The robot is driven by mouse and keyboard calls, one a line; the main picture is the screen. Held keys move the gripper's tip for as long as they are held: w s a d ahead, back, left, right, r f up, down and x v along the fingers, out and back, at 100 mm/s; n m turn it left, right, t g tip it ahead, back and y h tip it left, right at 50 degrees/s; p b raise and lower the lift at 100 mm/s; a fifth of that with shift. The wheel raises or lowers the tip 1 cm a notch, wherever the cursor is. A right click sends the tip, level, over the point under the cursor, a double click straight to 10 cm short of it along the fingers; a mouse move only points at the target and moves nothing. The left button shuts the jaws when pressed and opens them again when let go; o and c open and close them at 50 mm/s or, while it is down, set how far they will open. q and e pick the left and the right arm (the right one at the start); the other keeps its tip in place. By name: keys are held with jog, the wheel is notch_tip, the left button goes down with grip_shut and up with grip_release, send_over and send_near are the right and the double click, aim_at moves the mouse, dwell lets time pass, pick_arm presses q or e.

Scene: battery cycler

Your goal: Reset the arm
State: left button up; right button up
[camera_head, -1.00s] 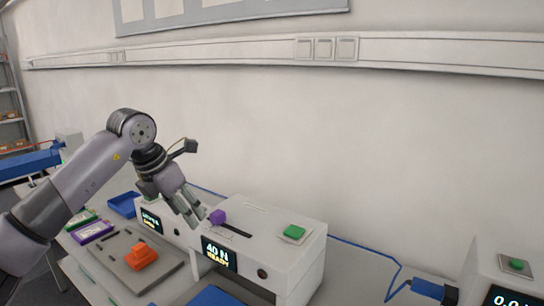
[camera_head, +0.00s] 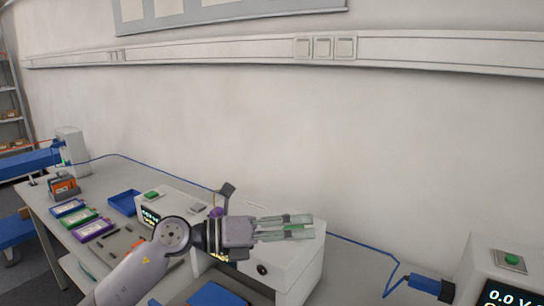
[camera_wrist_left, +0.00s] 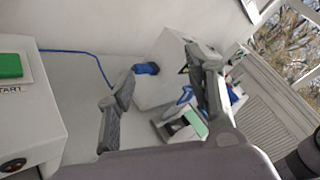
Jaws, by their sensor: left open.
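My left arm comes in from the lower left in the head view. Its left gripper (camera_head: 310,228) lies almost level over the white box machine (camera_head: 310,262), pointing right. Its two fingers are apart with nothing held between them. A bit of the green button (camera_head: 297,227) shows between the fingers. The purple knob (camera_head: 217,211) is mostly hidden behind the wrist, and the arm covers much of the machine's front. In the left wrist view the gripper (camera_wrist_left: 168,65) is open and empty, and a green START button (camera_wrist_left: 10,65) shows at the left. My right gripper is not visible.
Another machine with a green button (camera_head: 511,258) and a display stands at the right, with a blue plug (camera_head: 428,286) and cable. At the left are a blue tray (camera_head: 124,203) and flat purple and green packs (camera_head: 93,229).

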pick_arm(q)
jog(key=a+r+n+t+y, duration=0.15)
jog(key=a+n+t, duration=0.65)
jog(key=n+t, duration=0.85)
jog(key=s+a+f+n+g+y, duration=0.2)
jog(key=a+f+n+g+y, duration=0.1)
jog(key=a+f+n+y, duration=1.35)
jog(key=s+f+n+g, duration=0.65)
jog(key=s+f, duration=0.55)
jog(key=f, duration=0.2)
jog(key=s+f+g+h, duration=0.1)
jog(key=s+f+g, duration=0.2)
jog(key=s, duration=0.5)
jog(key=s+f+g+h, duration=0.1)
jog(key=s+f+g, duration=0.25)
jog(key=s, duration=0.35)
notch_tip(320, 180, down, 28)
jog(key=s+r+g+b, duration=0.1)
jog(key=s+g+b, duration=0.1)
jog(key=s+a+f+g+b, duration=0.1)
jog(key=s+a+f, duration=0.2)
jog(key=s+f, duration=1.4)
jog(key=shift+s+a+f+y, duration=0.2)
jog(key=shift+f+y, duration=0.1)
jog(key=shift+f, duration=0.6)
